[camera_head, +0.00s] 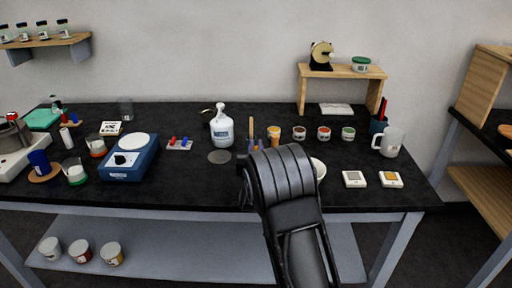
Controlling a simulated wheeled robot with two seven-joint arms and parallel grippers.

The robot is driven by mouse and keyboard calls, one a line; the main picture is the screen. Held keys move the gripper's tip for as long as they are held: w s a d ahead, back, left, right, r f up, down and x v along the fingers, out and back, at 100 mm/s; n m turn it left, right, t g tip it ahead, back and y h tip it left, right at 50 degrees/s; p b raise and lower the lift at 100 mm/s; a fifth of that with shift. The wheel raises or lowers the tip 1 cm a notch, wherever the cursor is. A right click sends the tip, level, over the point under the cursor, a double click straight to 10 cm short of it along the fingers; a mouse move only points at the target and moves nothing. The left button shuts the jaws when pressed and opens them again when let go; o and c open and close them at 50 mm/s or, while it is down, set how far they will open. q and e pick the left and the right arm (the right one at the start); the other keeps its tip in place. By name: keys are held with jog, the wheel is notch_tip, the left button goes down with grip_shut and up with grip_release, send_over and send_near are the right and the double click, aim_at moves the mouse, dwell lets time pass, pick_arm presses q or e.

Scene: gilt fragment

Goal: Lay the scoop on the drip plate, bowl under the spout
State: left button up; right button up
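My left gripper is out of view.
An upright wooden-handled tool (251,128) is right of the bottle, beside several small jars (299,132). A blue device with a white top (131,157) stands left. A white dish (318,168) is partly hidden by my arm. The table front between blue device and arm is clear.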

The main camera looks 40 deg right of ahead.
jog(key=o, duration=0.5)
jog(key=shift+c, duration=0.2)
jog(key=shift+f, duration=0.25)
jog(key=b+v, duration=0.1)
jog(key=v, duration=0.6)
jog(key=shift+s+a+b, duration=0.2)
jog(key=shift+s+b, duration=0.15)
jog(key=shift+o, duration=0.4)
